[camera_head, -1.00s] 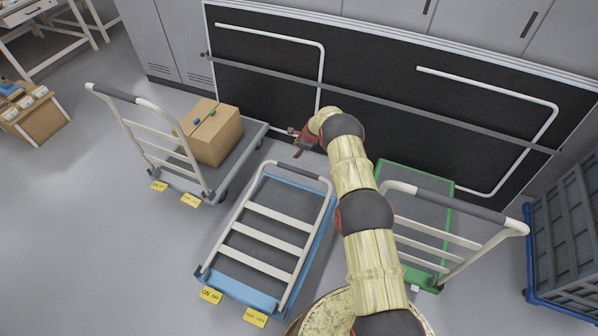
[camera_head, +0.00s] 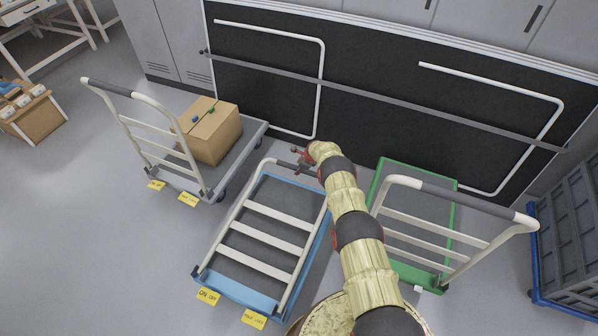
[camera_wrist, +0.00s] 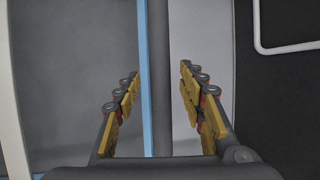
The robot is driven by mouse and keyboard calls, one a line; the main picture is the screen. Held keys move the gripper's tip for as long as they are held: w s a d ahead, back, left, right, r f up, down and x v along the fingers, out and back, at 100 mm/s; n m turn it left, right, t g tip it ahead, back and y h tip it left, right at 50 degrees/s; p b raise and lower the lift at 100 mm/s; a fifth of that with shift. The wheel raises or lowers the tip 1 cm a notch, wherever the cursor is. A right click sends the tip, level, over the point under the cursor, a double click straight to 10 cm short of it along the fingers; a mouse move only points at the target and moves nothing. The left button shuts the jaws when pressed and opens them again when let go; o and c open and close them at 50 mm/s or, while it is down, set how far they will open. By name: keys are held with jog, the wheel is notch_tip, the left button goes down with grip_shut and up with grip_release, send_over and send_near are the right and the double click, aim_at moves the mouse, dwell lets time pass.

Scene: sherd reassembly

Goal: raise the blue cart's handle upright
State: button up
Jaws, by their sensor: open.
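The blue cart (camera_head: 240,288) stands in the middle of the head view, with its pale handle (camera_head: 262,240) folded flat over the deck. The handle's dark grip bar is at the far end, partly hidden by my gripper (camera_head: 300,160). In the wrist view the dark grip bar (camera_wrist: 160,60) runs upright in the picture between the fingers of my gripper (camera_wrist: 160,95), beside the blue deck edge (camera_wrist: 147,100). The fingers are apart, one on each side of the bar. I cannot tell whether they touch it.
A grey cart (camera_head: 233,178) with a cardboard box (camera_head: 208,135) stands left, its handle upright. A green cart (camera_head: 430,280) with a raised handle is at right. A black panel with white tubes (camera_head: 260,80) stands behind. A blue-framed crate (camera_head: 570,240) is far right.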

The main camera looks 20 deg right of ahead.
jog(key=shift+b+x, duration=0.35)
jog(key=shift+x, duration=0.45)
jog(key=shift+c, duration=1)
jog(key=c, duration=0.7)
grip_shut()
